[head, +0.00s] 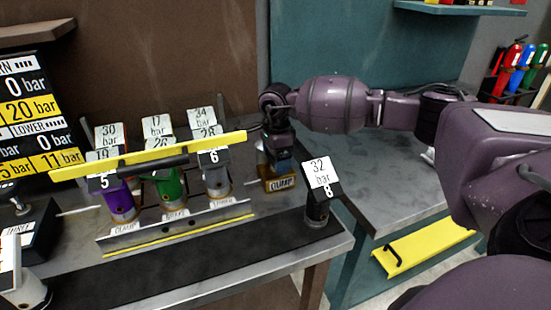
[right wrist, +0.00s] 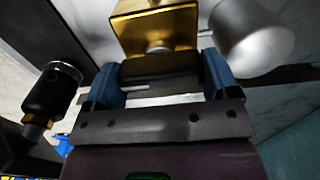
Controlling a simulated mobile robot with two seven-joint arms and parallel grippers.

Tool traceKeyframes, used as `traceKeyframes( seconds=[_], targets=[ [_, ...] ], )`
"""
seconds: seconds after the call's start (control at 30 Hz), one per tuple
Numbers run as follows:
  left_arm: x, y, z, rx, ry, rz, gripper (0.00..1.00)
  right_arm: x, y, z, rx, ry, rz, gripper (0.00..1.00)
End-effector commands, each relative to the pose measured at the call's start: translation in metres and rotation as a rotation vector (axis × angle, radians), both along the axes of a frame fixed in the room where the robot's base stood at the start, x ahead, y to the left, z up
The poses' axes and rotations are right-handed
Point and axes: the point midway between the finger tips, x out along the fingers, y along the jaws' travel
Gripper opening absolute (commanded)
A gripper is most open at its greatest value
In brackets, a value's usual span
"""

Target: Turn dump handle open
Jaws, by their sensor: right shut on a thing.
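The dump valve is a brass block (head: 279,184) with a label reading DUMP, on the bench right of the row of gauges. In the right wrist view the gold block (right wrist: 155,30) shows at the top, with a dark handle (right wrist: 160,70) in front of it. My right gripper (head: 281,163) reaches down onto the valve from above. In the wrist view its blue fingertips (right wrist: 162,80) stand on both sides of the dark handle, shut on it. In the head view the gripper hides the handle. My left gripper is in neither view.
A yellow bar (head: 215,144) with a dark grip crosses in front of several labelled gauges, left of the valve. A black gauge (head: 317,208) reading 32 bar stands close at the right. A silver cylinder (right wrist: 250,38) is beside the handle. Grey bench top (head: 375,180) is clear at the right.

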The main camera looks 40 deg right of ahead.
Motion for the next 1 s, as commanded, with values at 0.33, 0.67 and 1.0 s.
traceKeyframes(
  seconds=[0.33,0.67,1.0],
  targets=[
    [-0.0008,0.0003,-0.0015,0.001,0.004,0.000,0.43,0.0010,0.0001,0.0030,0.001,-0.005,0.012,0.57],
    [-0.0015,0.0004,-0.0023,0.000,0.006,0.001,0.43,0.0007,0.0000,0.0020,0.000,-0.003,0.011,1.00],
    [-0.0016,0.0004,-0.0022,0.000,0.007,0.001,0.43,0.0002,0.0001,0.0010,0.000,-0.001,0.005,1.00]
  ],
)
